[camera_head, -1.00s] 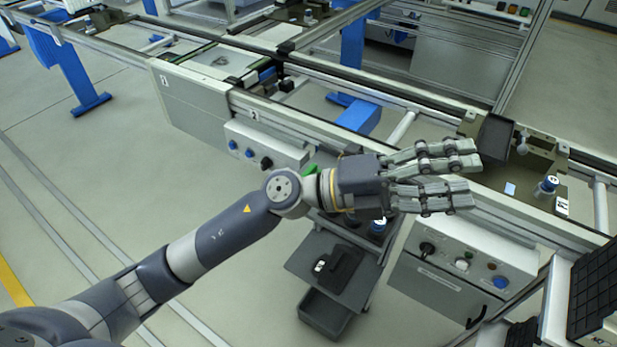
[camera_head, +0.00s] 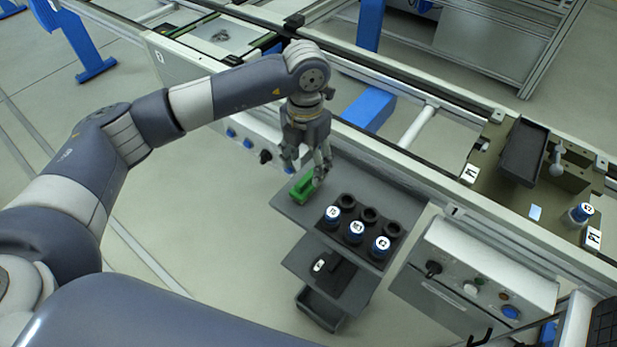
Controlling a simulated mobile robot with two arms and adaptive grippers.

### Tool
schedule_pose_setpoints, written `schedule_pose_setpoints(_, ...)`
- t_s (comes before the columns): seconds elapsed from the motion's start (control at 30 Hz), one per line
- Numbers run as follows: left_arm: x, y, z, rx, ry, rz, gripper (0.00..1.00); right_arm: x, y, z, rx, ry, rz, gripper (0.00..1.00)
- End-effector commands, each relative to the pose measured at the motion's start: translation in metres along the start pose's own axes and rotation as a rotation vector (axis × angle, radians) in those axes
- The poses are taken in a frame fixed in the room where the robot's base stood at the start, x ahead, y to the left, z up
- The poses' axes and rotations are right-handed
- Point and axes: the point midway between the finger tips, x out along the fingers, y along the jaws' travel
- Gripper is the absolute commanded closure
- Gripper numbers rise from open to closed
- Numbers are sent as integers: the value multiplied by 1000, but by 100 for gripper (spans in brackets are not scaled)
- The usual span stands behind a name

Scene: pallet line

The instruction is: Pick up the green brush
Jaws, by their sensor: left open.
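The green brush (camera_head: 303,189) lies near the left corner of the top shelf of a dark grey cart (camera_head: 285,207). My left gripper (camera_head: 304,172) points down right above the brush. Its fingers are spread apart, and one reaches past the brush on the right side. I cannot tell whether any finger touches the brush. The fingers hide part of the brush's far end. My right gripper is not in view.
A black holder (camera_head: 352,232) with several round slots and blue-and-white canisters stands on the cart, right of the brush. The conveyor rail (camera_head: 400,172) runs behind. A control box (camera_head: 478,270) is to the right.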

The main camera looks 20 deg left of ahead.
Motion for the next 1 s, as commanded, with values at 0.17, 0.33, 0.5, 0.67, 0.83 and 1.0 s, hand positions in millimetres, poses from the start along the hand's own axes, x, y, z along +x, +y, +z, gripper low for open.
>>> schedule_pose_setpoints(0.17, 20, -1, 0, 1, -1, -3, 43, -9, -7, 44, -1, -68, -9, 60)
schedule_pose_setpoints(0.33, 33, -1, 1, 0, 1, -3, 43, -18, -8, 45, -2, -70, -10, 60)
schedule_pose_setpoints(0.5, 60, 0, 2, 0, 3, -4, 43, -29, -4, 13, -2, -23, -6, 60)
schedule_pose_setpoints(0.67, 75, 0, 3, 2, 0, -5, 43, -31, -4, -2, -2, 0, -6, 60)
schedule_pose_setpoints(0.83, 77, 0, 3, 3, -3, -5, 43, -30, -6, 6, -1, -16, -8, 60)
schedule_pose_setpoints(1.0, 77, 0, 3, 2, -2, -4, 68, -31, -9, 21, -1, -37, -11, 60)
